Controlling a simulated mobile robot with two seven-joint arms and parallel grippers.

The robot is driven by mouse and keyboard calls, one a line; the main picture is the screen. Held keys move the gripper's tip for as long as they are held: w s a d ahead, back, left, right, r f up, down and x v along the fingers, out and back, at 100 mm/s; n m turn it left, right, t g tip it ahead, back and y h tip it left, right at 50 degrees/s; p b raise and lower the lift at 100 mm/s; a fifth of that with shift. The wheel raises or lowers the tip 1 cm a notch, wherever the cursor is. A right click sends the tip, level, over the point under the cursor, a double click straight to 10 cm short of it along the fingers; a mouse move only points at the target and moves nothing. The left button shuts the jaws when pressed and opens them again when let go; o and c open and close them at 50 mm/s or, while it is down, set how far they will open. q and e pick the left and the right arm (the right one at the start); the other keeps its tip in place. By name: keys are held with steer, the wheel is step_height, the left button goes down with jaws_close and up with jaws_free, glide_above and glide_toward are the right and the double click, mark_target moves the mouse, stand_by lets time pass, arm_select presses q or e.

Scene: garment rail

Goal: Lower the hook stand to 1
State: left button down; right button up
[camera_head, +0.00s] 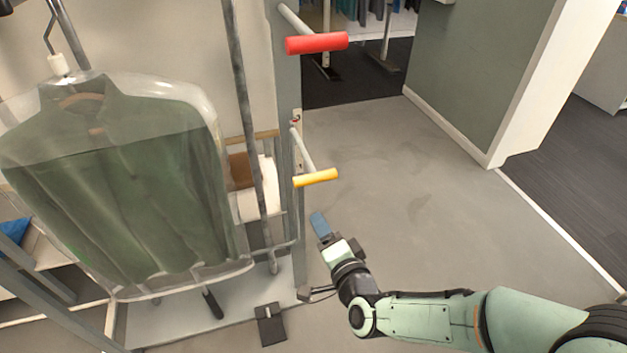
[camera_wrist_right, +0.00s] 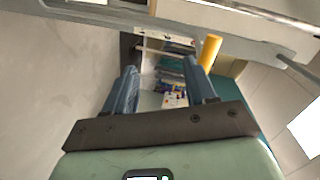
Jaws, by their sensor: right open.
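The garment stand has a grey upright post (camera_head: 288,90) with two side handles. The upper handle is red (camera_head: 317,43) and the lower one is yellow (camera_head: 316,178). My right gripper (camera_head: 319,222) is a little below the yellow handle, apart from it, with nothing between its fingers. In the right wrist view the gripper (camera_wrist_right: 162,78) shows its two blue fingers spread, and the yellow handle (camera_wrist_right: 210,51) stands beyond the right finger. A level marking for the stand cannot be read. My left gripper is not in view.
A dark green garment in a clear cover (camera_head: 110,180) hangs at the left. A small black pedal-like plate (camera_head: 270,325) lies on the floor by the stand's base. The grey floor (camera_head: 430,200) to the right is clear. A green wall (camera_head: 480,80) stands behind.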

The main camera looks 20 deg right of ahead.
steer(key=m+t+h, duration=0.1)
steer(key=m+t, duration=0.1)
glide_toward(317, 182)
steer(key=w+p, duration=0.1)
steer(key=w, duration=0.3)
steer(key=w+d+p, duration=0.1)
steer(key=w+p, duration=0.1)
steer(key=w, duration=0.2)
steer(key=w+p, duration=0.2)
steer(key=w, duration=0.2)
steer(key=shift+w+d, duration=0.25)
steer(key=shift+d, duration=0.1)
jaws_close()
